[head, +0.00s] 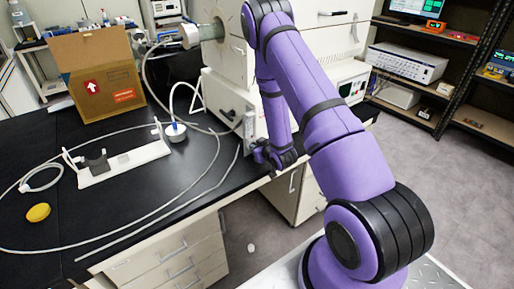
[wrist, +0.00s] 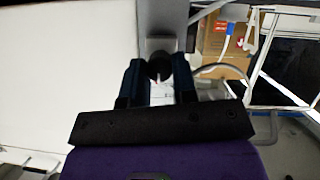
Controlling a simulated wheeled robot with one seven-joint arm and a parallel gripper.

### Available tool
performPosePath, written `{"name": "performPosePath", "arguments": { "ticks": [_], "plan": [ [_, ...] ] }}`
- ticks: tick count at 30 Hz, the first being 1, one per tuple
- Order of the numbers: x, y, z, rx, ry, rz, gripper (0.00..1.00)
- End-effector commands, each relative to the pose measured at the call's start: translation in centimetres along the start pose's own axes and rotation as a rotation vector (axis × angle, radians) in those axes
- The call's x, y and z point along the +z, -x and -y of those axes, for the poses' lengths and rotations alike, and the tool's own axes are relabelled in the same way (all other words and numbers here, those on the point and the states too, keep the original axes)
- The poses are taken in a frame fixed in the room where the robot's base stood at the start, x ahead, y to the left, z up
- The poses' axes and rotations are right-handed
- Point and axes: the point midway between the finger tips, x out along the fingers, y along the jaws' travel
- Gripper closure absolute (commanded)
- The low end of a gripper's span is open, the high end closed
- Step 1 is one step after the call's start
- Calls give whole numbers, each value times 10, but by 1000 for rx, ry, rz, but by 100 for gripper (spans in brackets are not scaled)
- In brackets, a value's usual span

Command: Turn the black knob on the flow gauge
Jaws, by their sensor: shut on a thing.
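The black knob (wrist: 159,68) shows in the wrist view between the two dark blue fingertips of my gripper (wrist: 160,78). The gripper is shut on it. The grey body above the knob (wrist: 160,44) looks like the lower part of the flow gauge. In the head view, my gripper (head: 262,153) is at the lower front of the white machine, beside the narrow upright flow gauge (head: 249,127). The knob is hidden behind my gripper there.
The black bench top (head: 120,200) holds a white stand (head: 125,163), a yellow object (head: 38,212), loose tubing and a cardboard box (head: 95,73). The white machine (head: 225,97) stands close to my gripper. Open floor (head: 440,170) lies to the right.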

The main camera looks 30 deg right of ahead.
Motion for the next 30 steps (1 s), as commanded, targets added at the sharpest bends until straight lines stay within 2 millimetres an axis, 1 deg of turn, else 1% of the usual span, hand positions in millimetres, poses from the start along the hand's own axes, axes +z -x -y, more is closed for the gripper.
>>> {"name": "performPosePath", "arguments": {
  "ticks": [8, 30],
  "plan": [
    [1, 1, -3, -53, -136, 2, 98],
    [5, 0, -7, -316, -776, 2, 98]
  ]
}}
